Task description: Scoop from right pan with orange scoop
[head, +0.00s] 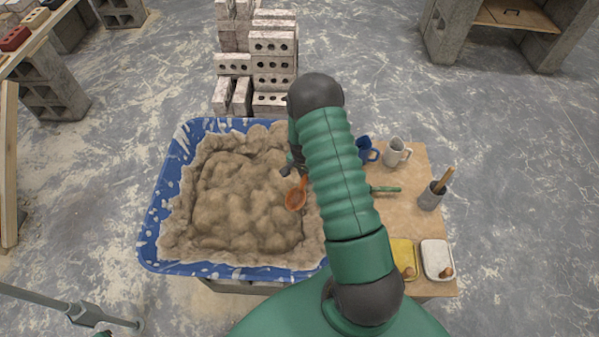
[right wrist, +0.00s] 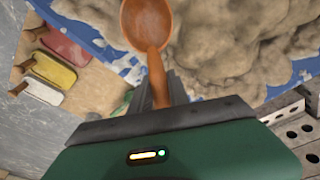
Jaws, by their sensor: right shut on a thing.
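The orange scoop (head: 296,198) shows against the sand-coloured mortar (head: 235,205) near the right side of the blue tub (head: 150,225). In the right wrist view its bowl (right wrist: 146,22) faces the camera and looks empty. My right gripper (head: 293,166) is shut on the scoop's handle (right wrist: 157,80). I cannot tell the exact gap between bowl and mortar. A yellow pan (head: 402,250) and a white pan (head: 437,256) lie on the board right of the tub. A red pan (right wrist: 68,48) shows beside them in the right wrist view.
The board (head: 410,215) also holds a blue mug (head: 369,152), a pale mug (head: 396,152) and a grey pot (head: 431,197) with a wooden handle. Stacked bricks (head: 270,60) stand behind the tub. My right arm hides the tub's right edge.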

